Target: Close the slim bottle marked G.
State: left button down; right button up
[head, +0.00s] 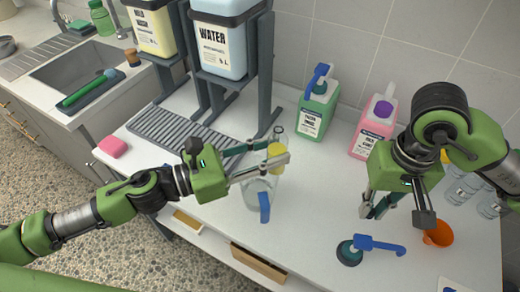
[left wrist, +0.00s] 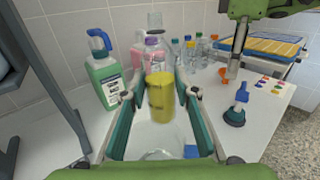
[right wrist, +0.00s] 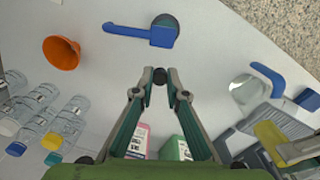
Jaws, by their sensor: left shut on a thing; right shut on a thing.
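My left gripper (head: 280,160) is shut on a slim clear bottle (left wrist: 160,98) with yellow contents. It holds the bottle about upright; its clear neck (head: 279,131) rises above the fingers and shows no cap. I cannot read a letter on it. The bottle also shows in the right wrist view (right wrist: 270,138). My right gripper (right wrist: 160,78) is shut on a small dark round piece, which looks like a cap (right wrist: 160,73), at its fingertips. It is to the right of the bottle, apart from it, above the counter.
A clear jug with a blue handle (head: 264,207) stands below the left gripper. An orange funnel (head: 437,233) and a blue pump head (head: 380,243) lie at the front right. Green (head: 316,112) and pink (head: 372,138) containers stand behind. Several clear bottles (head: 462,188) stand at right.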

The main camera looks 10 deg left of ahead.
dwell(0.5)
jog(key=w+a+r+n, duration=0.1)
jog(key=w+a+r, duration=0.5)
jog(key=a+r, duration=0.25)
notch_tip(320, 180, up, 13)
send_over(282, 123)
jog(key=shift+s+r+n, duration=0.1)
jog(key=shift+r+n, duration=0.1)
jog(key=shift+n, duration=0.2)
jog(key=shift+f, duration=0.1)
jog(key=shift+f, duration=1.95)
jog(key=shift+f, duration=0.85)
